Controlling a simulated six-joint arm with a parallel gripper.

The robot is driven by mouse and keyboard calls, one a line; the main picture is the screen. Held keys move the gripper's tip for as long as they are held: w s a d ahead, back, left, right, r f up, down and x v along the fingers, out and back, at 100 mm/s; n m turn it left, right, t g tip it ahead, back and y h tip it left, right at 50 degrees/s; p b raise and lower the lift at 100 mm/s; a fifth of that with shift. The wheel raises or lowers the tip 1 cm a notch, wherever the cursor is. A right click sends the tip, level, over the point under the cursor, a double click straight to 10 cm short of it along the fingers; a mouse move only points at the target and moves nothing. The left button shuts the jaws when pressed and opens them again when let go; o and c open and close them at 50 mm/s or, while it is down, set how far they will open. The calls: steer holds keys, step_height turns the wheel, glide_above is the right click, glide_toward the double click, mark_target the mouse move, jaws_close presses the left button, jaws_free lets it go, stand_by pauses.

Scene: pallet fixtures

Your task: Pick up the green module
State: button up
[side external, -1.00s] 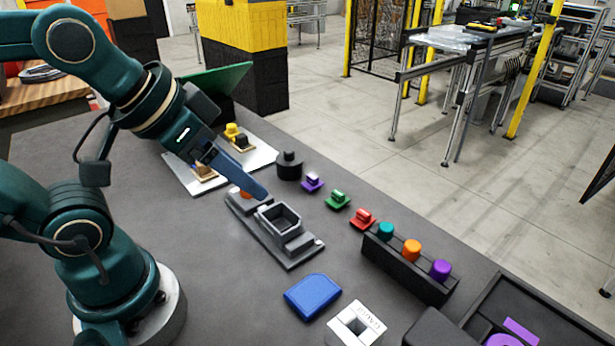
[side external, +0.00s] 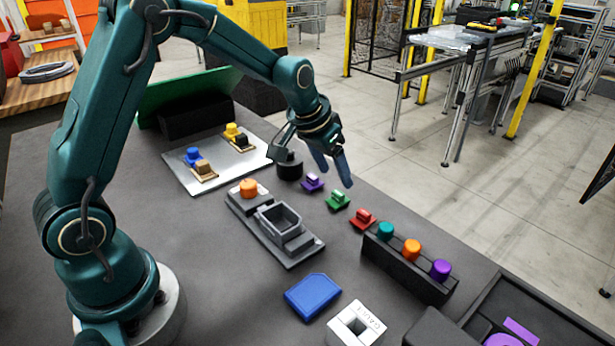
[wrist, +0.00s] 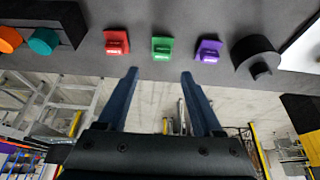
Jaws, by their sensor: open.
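The green module (side external: 337,200) is a small block on a flat base, standing on the grey table near its far edge. It sits between the purple module (side external: 313,182) and the red module (side external: 362,219). My gripper (side external: 333,170) is open and empty, raised above the table near the purple and green modules. In the wrist view the green module (wrist: 162,47) lies beyond the fingertips, roughly centred between the two blue fingers of the gripper (wrist: 160,72). Nothing hides it there.
A black rack (side external: 400,268) holds teal, orange and purple cylinders. A black round part (side external: 289,168) stands left of the purple module. A grey fixture (side external: 300,247) with an orange knob lies nearer. A blue plate (side external: 312,296) lies in front. The table edge is just behind the modules.

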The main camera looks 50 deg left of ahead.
mark_target(338, 193)
steer(key=shift+s+a+f, duration=0.1)
steer(key=shift+f, duration=0.8)
steer(key=shift+x, duration=2.25)
jaws_close()
